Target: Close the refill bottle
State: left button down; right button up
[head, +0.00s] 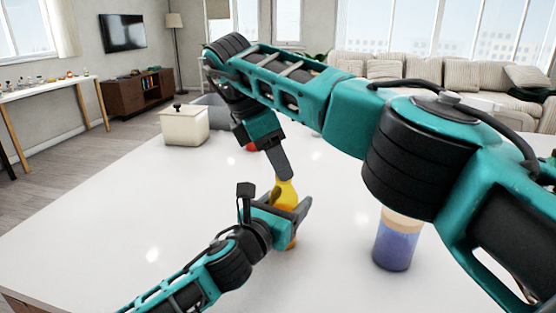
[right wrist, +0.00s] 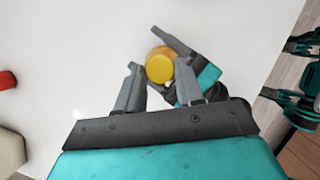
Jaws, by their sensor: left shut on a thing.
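The refill bottle (head: 291,243) stands on the white table with a yellow top (head: 285,192) and an orange lower part. My left gripper (head: 288,211) is shut on it from the side. My right gripper (head: 284,180) reaches down from above to the yellow top. My left gripper's fingers (right wrist: 175,45) show beside the bottle there. Whether the top is fully seated on the bottle cannot be told.
A purple bottle with a tan top (head: 394,247) stands to the right, partly behind my right arm. A cream lidded pot (head: 184,127), a grey container (head: 212,112) and a red object (head: 251,147) are farther back. The table's left front is clear.

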jog(key=o, duration=0.3)
jog(key=shift+o, duration=0.2)
jog(key=shift+r, duration=2.25)
jog(key=shift+c, duration=0.4)
